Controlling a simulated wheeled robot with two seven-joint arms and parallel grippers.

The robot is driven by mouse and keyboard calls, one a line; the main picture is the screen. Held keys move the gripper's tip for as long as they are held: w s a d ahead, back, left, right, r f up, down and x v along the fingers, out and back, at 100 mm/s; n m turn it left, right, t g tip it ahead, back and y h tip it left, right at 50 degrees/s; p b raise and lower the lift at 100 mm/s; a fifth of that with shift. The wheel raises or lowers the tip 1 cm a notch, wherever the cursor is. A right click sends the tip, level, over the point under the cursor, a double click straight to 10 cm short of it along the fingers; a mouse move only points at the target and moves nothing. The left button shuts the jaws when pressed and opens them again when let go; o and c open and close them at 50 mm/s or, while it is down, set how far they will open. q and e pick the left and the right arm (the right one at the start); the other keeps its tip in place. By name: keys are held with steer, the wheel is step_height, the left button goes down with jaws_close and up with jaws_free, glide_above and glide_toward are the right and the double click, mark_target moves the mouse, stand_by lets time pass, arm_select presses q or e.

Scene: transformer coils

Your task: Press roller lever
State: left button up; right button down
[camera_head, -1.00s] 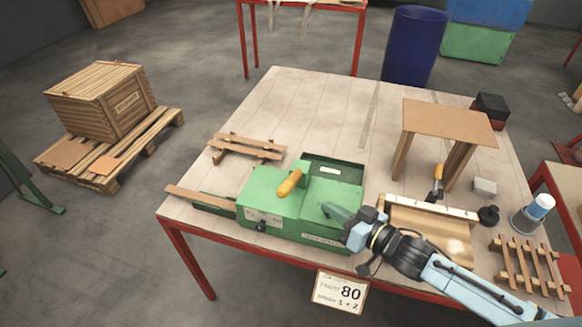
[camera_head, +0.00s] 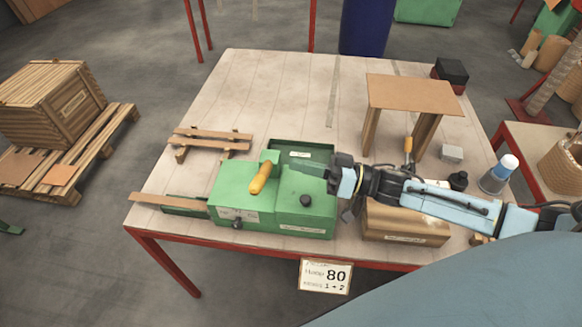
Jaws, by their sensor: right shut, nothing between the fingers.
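The green machine (camera_head: 232,196) stands at the front left of the table. A lever with a yellow roller-like handle (camera_head: 261,178) sticks up from its top, tilted. A black knob (camera_head: 305,200) is on the top of the machine, to the right of the handle. My right gripper (camera_head: 298,179) reaches in from the right over the right part of the machine. Its fingers are shut and empty, pointing left toward the yellow handle, with a gap between. I cannot tell whether the fingers touch the machine's top. My left gripper is not in view.
A small brown stand (camera_head: 412,96) and a wooden box (camera_head: 386,222) are to the right. The table's back left is clear.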

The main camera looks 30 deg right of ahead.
steer(key=r+p, duration=0.1)
glide_above(264, 174)
steer(key=shift+r, duration=0.2)
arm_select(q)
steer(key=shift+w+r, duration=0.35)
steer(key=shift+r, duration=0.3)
arm_select(e)
steer(key=shift+s+a+f, duration=0.1)
steer(key=shift+s+f, duration=0.5)
steer(key=shift+f, duration=0.35)
steer(key=shift+s+f, duration=0.6)
steer(key=shift+f, duration=0.35)
